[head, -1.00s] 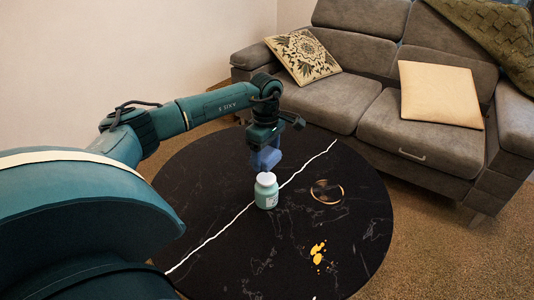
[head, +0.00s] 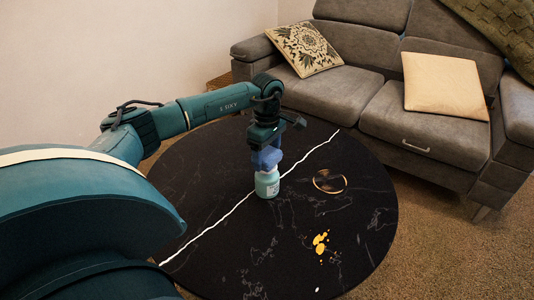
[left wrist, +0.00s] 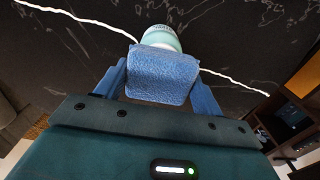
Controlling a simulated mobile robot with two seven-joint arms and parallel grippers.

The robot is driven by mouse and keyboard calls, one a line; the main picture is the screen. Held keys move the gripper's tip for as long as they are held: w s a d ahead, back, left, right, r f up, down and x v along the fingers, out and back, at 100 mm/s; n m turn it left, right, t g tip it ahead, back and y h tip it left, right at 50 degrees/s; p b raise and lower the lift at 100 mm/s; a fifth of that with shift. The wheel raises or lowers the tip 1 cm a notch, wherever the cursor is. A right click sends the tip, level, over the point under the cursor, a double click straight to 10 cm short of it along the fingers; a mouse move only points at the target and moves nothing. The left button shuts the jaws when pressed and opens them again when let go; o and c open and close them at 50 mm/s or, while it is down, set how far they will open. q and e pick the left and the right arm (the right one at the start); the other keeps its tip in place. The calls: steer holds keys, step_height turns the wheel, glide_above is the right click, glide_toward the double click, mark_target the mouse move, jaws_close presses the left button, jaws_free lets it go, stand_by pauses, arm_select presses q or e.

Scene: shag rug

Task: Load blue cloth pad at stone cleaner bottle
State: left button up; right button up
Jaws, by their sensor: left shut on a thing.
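The blue cloth pad (head: 266,158) is in my left gripper (head: 266,150), which is shut on it. In the left wrist view the pad (left wrist: 163,76) sits between the two blue fingers of the left gripper (left wrist: 161,85). The stone cleaner bottle (head: 267,184) is pale teal with a label and stands upright on the black table. The pad is right at the bottle's top and hides its white cap in the head view. In the left wrist view the bottle (left wrist: 161,37) shows just beyond the pad. I cannot tell whether they touch. My right gripper is not in view.
The round black table (head: 215,190) has white veins. A dark ring-like item with a gold edge (head: 329,181) lies right of the bottle, and yellow spill spots (head: 320,242) are nearer the front. A grey sofa (head: 370,100) with cushions stands behind. The table's left part is clear.

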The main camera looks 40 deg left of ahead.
mark_target(267, 154)
arm_select(q)
steer(key=shift+f, duration=0.5)
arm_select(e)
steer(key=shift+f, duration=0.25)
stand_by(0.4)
arm_select(q)
steer(key=shift+f, duration=0.1)
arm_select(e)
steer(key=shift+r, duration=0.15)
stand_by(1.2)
arm_select(q)
steer(key=shift+r+p, duration=0.65)
steer(key=shift+r, duration=0.15)
steer(key=shift+r+p, duration=0.3)
steer(key=shift+r, duration=0.05)
steer(key=shift+r+p, duration=0.3)
steer(key=shift+r, duration=0.05)
steer(key=shift+r+p, duration=0.3)
steer(key=shift+r, duration=0.05)
step_height(267, 154, up, 3)
steer(key=shift+f+p, duration=0.15)
steer(key=shift+p, duration=1)
steer(key=shift+r+p, duration=0.3)
steer(key=shift+r, duration=0.1)
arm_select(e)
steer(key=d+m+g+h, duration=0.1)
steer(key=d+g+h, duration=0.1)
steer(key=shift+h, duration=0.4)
